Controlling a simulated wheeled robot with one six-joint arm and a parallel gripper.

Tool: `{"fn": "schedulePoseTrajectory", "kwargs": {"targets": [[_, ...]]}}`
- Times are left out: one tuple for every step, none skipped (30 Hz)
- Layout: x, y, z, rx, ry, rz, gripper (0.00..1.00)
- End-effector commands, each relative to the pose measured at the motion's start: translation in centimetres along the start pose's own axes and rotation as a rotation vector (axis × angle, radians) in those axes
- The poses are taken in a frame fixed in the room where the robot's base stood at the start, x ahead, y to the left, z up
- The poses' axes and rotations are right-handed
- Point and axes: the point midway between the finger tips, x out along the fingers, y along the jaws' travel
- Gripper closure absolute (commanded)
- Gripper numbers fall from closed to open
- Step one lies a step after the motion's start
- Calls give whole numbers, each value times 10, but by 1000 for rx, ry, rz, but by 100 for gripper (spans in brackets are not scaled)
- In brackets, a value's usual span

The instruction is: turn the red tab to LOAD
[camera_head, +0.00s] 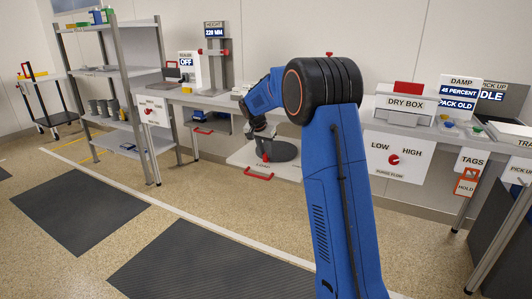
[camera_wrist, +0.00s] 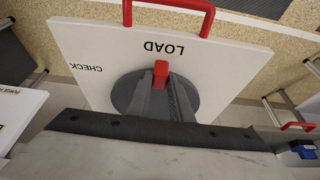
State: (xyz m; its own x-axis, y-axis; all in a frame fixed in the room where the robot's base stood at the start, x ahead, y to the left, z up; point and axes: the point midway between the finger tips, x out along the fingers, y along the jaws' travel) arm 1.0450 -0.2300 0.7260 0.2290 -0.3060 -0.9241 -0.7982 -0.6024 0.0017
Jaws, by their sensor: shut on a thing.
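The red tab (camera_wrist: 161,70) stands on a dark round disc (camera_wrist: 126,94) on a white panel (camera_wrist: 95,48). The panel is lettered LOAD and CHECK, both upside down in the wrist view. The visible end of the tab is in line with LOAD; CHECK is off to the left. My gripper (camera_wrist: 161,84) is shut on the tab, and its fingers hide the tab's rear part. In the head view my gripper (camera_head: 263,148) reaches down to the disc (camera_head: 284,152) on the low panel.
A red handle (camera_wrist: 168,14) is fixed at the panel's edge; it also shows in the head view (camera_head: 258,174). A bench with a dry box (camera_head: 405,104) and a LOW/HIGH dial (camera_head: 394,160) stands right. A shelf (camera_head: 105,70) stands left. The floor in front is clear.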

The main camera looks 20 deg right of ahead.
Motion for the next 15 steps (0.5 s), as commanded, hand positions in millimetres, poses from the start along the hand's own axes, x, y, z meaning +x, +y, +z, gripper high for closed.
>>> {"fn": "schedulePoseTrajectory", "kwargs": {"targets": [[-1, -2, 0, 1, 1, -4, 100], [-1, -2, 0, 1, 1, -4, 100], [-1, -2, 0, 1, 1, -4, 100], [-1, -2, 0, 1, 1, -4, 100], [-1, -2, 0, 1, 1, -4, 100], [-1, -2, 0, 1, 1, -5, 76], [-1, -2, 0, 1, 1, -5, 69], [-1, -2, 0, 1, 1, -4, 62], [-1, -2, 0, 1, 1, -4, 62], [-1, -2, 0, 1, 1, -4, 62], [-1, -2, 0, 0, 1, -4, 62], [0, -2, 0, 0, 1, -4, 62], [0, -1, 0, 0, 1, -3, 62], [0, -1, 0, 0, 1, -3, 62], [0, -1, 0, 0, 1, -3, 62]]}}
